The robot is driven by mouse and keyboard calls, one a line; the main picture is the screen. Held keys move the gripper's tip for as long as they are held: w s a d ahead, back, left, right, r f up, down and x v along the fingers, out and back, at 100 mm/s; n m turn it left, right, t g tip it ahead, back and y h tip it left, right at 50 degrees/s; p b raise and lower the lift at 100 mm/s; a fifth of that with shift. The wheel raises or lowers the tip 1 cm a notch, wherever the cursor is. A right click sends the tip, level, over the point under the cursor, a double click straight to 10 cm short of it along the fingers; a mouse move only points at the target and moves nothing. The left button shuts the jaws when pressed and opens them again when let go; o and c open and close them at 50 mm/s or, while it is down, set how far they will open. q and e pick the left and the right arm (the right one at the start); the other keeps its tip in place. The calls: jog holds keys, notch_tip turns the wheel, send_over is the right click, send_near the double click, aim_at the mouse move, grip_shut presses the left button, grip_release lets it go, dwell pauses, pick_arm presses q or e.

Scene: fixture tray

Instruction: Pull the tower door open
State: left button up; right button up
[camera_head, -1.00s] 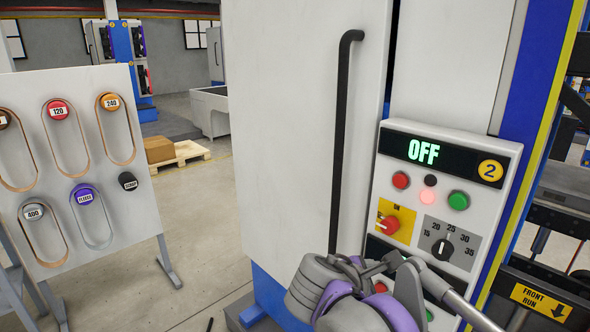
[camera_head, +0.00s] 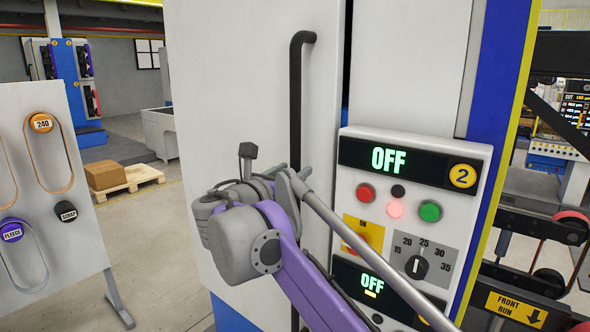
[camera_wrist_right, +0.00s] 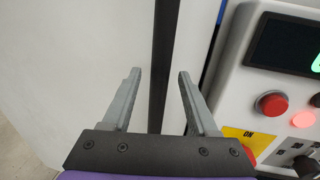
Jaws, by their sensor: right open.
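The tower door (camera_head: 235,80) is a tall white panel that looks closed. Its handle, a long black vertical bar (camera_head: 296,100) with a bent top end, runs down near the door's right edge. In the right wrist view the gripper (camera_wrist_right: 157,75) is open, with one grey finger on each side of the black bar (camera_wrist_right: 163,50). A gap shows on both sides of the bar. My left gripper is not in view.
A control panel (camera_head: 480,165) with "OFF" displays, buttons and knobs stands close right of the handle. A white board with labelled belts (camera_head: 85,130) stands at the left. Behind it are a pallet (camera_head: 145,176) with a cardboard box (camera_head: 105,175) and open floor.

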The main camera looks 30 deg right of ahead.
jog(key=shift+x, duration=1)
grip_shut()
dwell(0.8)
